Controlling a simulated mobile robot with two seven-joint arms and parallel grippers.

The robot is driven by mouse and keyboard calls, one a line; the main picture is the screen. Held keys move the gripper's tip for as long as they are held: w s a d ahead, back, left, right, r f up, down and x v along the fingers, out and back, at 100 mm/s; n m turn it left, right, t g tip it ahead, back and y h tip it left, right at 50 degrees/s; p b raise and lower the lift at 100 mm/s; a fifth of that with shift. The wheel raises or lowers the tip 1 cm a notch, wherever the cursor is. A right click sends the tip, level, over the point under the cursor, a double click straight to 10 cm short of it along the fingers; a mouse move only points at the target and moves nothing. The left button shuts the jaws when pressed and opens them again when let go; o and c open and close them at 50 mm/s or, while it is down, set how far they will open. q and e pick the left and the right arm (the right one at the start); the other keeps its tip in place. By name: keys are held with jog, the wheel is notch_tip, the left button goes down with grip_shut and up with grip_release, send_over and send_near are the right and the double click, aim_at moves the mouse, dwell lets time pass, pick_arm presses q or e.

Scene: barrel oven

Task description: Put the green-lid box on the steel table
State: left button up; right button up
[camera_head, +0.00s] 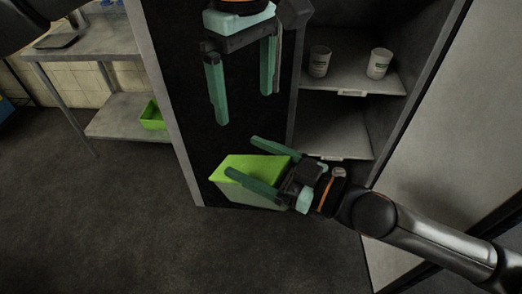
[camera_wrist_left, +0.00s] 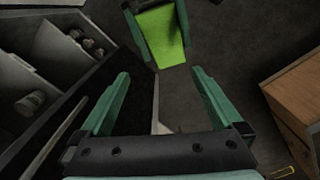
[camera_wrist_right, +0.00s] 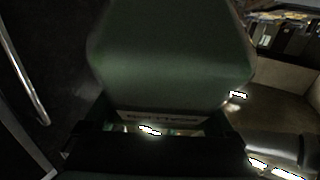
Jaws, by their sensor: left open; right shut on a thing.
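The green-lid box (camera_head: 257,166) has a bright green lid and a paler body. My right gripper (camera_head: 241,158) is shut on it, with one finger along each side, and holds it in front of the cabinet. The box lid also shows at the top of the left wrist view (camera_wrist_left: 162,36), and a dark green surface of it fills the middle of the right wrist view (camera_wrist_right: 170,60). My left gripper (camera_head: 245,107) is open and empty above the box, pointing down. The steel table (camera_head: 108,40) stands at the upper left, partly cut off by the frame.
A green bin (camera_head: 152,116) sits on the steel table's lower shelf. A wooden unit (camera_wrist_left: 298,100) stands at the right of the left wrist view. The floor at the left is clear.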

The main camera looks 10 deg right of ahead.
jog(key=shift+w+a+f+n+g+y, duration=0.5)
jog(key=shift+a+f+n+g, duration=0.1)
jog(key=shift+g, duration=0.2)
jog(key=shift+w+a+f+n+g+y, duration=0.5)
jog(key=shift+f+n+g, duration=0.1)
jog(key=shift+g, duration=0.2)
jog(key=shift+s+r, duration=0.1)
pick_arm(q)
jog(key=n+g+h, duration=0.9)
jog(key=n+h, duration=0.3)
jog(key=n, duration=1.9)
send_near(243, 171)
jog(key=d+r, duration=0.1)
jog(key=d, duration=0.1)
jog(key=w+a+f+n+h, duration=0.1)
jog(key=a+f+n+h, duration=0.35)
jog(key=n, duration=0.55)
jog(key=shift+t+y, duration=0.25)
jog(key=shift+t, duration=0.15)
jog(key=x, duration=0.7)
jog(key=f+x, duration=0.1)
jog(key=x, duration=0.3)
jog(key=shift+s+d, duration=0.25)
